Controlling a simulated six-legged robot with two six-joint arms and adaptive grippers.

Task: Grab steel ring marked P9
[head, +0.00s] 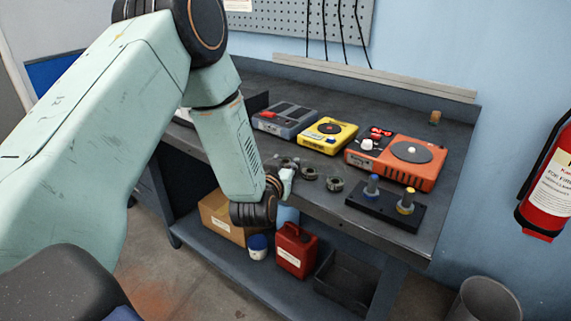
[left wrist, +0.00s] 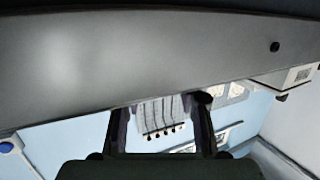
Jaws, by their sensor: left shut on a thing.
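My left gripper (head: 285,172) is at the front edge of the bench, with its fingers at a small dark steel ring (head: 288,161). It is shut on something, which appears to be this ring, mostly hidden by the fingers. Two more dark rings, a middle ring (head: 309,173) and a right ring (head: 334,184), lie on the bench just right of the gripper. No P9 marking is readable on any ring. In the left wrist view the fingers (left wrist: 160,108) stand apart, and no ring can be made out between them. My right gripper is not in view.
A black base with two posts (head: 385,205) stands right of the rings. Behind are an orange device (head: 428,170), a yellow device (head: 327,132) and a blue-grey device (head: 285,120). A red canister (head: 296,250) and cardboard box (head: 220,216) are on the lower shelf.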

